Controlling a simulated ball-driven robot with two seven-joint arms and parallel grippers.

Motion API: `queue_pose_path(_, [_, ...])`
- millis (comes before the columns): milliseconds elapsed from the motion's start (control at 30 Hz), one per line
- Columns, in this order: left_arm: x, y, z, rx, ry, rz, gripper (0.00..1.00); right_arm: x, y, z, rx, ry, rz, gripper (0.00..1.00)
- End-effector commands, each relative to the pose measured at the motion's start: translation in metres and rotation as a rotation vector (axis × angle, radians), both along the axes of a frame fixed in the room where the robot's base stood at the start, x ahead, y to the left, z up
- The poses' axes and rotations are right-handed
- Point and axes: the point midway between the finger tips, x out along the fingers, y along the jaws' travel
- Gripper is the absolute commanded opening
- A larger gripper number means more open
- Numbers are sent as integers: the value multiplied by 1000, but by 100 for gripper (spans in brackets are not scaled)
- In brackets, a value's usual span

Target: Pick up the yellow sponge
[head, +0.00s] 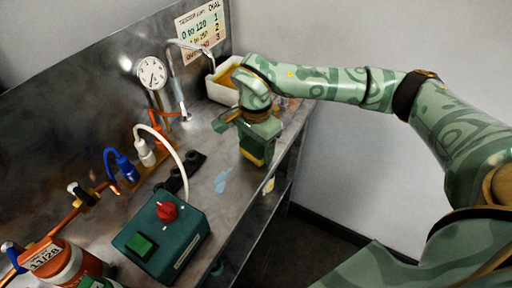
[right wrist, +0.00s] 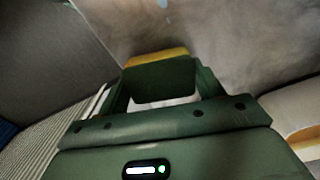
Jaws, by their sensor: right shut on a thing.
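The yellow sponge (head: 256,159) shows as a yellow strip at the lower end of my right gripper (head: 259,146), over the right part of the metal bench. In the right wrist view the yellow sponge (right wrist: 157,57) lies across the fingertips of my right gripper (right wrist: 162,78). The gripper is shut on the sponge. The jaws hide most of it, and I cannot tell whether it touches the bench. My left gripper is not in view.
The metal bench (head: 221,187) holds a teal box (head: 166,243) with a red knob, a blue hose (head: 112,164), a white hose (head: 176,149) and a pressure gauge (head: 152,73). A white basin (head: 216,91) stands behind my right gripper. The bench edge is close on the right.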

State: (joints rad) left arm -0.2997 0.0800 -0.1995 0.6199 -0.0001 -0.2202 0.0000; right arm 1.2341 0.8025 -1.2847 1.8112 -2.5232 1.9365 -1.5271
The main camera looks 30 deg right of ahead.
Motion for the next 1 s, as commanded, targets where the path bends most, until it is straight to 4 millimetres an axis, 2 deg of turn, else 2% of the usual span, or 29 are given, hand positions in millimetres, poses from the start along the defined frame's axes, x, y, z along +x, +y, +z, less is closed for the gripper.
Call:
queue_pose_path(67, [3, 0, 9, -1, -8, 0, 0, 1, 0, 20, -1, -9, 0, 46])
queue_pose_path(367, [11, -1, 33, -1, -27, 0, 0, -49, -12, 82, -1, -8, 0, 46])
queue_pose_path(500, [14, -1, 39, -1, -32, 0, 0, -83, -19, 93, 0, -3, 0, 46])
queue_pose_path(700, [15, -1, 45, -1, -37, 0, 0, -116, -26, 107, 0, -2, 0, 46])
queue_pose_path(833, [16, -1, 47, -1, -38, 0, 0, -129, -28, 112, 1, -2, -1, 46])
queue_pose_path(1000, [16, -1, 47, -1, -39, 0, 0, -136, -29, 114, 0, -1, 0, 46])
